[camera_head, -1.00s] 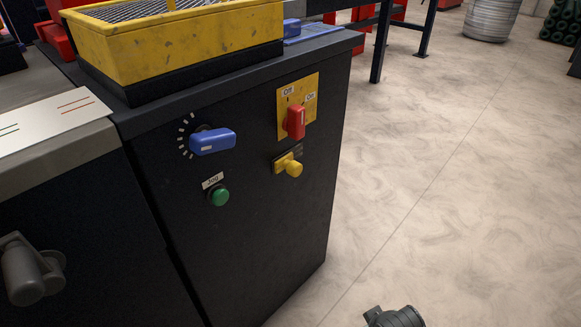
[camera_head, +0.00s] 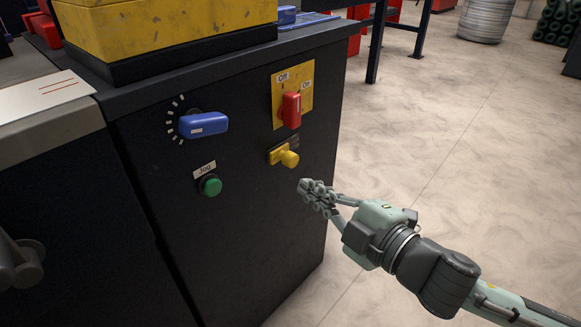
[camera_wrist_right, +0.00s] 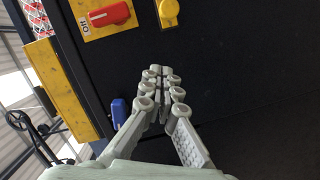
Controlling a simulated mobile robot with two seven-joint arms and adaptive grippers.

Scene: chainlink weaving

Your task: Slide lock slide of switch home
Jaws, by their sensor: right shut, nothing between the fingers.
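The switch has a red handle (camera_head: 291,109) on a yellow plate (camera_head: 309,76) marked Off and On, on the front of the black cabinet. The handle stands roughly upright. Below it is a yellow slide with a round knob (camera_head: 290,159) on a small yellow base. In the right wrist view the red handle (camera_wrist_right: 108,14) and the yellow knob (camera_wrist_right: 168,12) show at the top. My right gripper (camera_head: 303,186) is shut and empty, a little below and to the right of the yellow knob, apart from it. It also shows in the right wrist view (camera_wrist_right: 155,73). My left gripper is not in view.
A blue rotary knob (camera_head: 204,124) and a green Jog button (camera_head: 211,186) are on the same panel, to the left. The concrete floor (camera_head: 440,140) at the right is open.

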